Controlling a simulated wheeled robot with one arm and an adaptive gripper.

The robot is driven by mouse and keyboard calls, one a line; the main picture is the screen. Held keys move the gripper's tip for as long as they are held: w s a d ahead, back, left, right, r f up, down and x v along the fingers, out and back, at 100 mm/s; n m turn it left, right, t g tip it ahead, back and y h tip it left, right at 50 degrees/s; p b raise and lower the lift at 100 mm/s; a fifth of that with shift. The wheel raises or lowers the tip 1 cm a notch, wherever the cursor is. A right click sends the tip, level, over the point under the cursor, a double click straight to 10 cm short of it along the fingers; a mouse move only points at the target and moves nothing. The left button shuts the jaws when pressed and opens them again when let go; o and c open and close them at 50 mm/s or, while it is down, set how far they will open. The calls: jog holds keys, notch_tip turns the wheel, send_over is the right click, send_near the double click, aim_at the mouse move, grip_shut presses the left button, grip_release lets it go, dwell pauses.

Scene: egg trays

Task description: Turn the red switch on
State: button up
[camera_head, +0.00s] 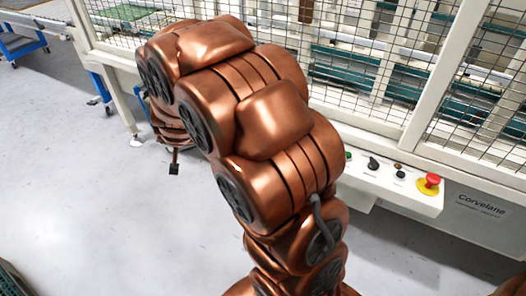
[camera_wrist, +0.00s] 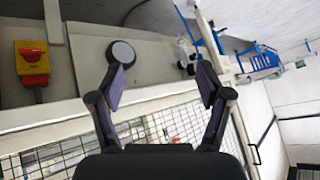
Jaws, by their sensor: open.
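A red switch (camera_wrist: 32,54) on a yellow square base shows at the far left of the wrist view, on a pale surface. My gripper (camera_wrist: 160,76) is open and empty, its two dark fingers well apart. The switch is well to the left of the fingers and not touched. In the head view, a red knob on a yellow base (camera_head: 429,182) sits at the right end of a white control panel (camera_head: 390,189). I cannot tell if it is the same part. My arm hides the panel's left part, and most of my gripper is hidden there.
A round grey-topped part (camera_wrist: 122,52) is close to the left finger. Black knobs (camera_head: 373,163) sit along the panel. A mesh-fenced machine (camera_head: 390,65) stands behind it. A blue cart (camera_head: 20,42) is at the far left. The grey floor (camera_head: 90,210) at left is clear.

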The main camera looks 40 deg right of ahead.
jog(key=w+d+f+m+h+b, duration=0.2)
jog(key=d+f+m+h+b, duration=0.3)
jog(key=d+f+h+b, duration=0.95)
jog(key=s+d+f+m+g+b, duration=0.1)
jog(key=s+d+f+g, duration=0.2)
jog(key=d, duration=0.4)
jog(key=s+d+f+m+b, duration=0.1)
jog(key=s+d+f, duration=0.25)
jog(key=d, duration=0.25)
jog(key=b+x, duration=0.1)
jog(key=x, duration=0.6)
jog(key=shift+w+d+f+b, duration=0.2)
jog(key=shift+w+d+b, duration=0.1)
jog(key=shift+w, duration=0.15)
jog(key=c, duration=1.2)
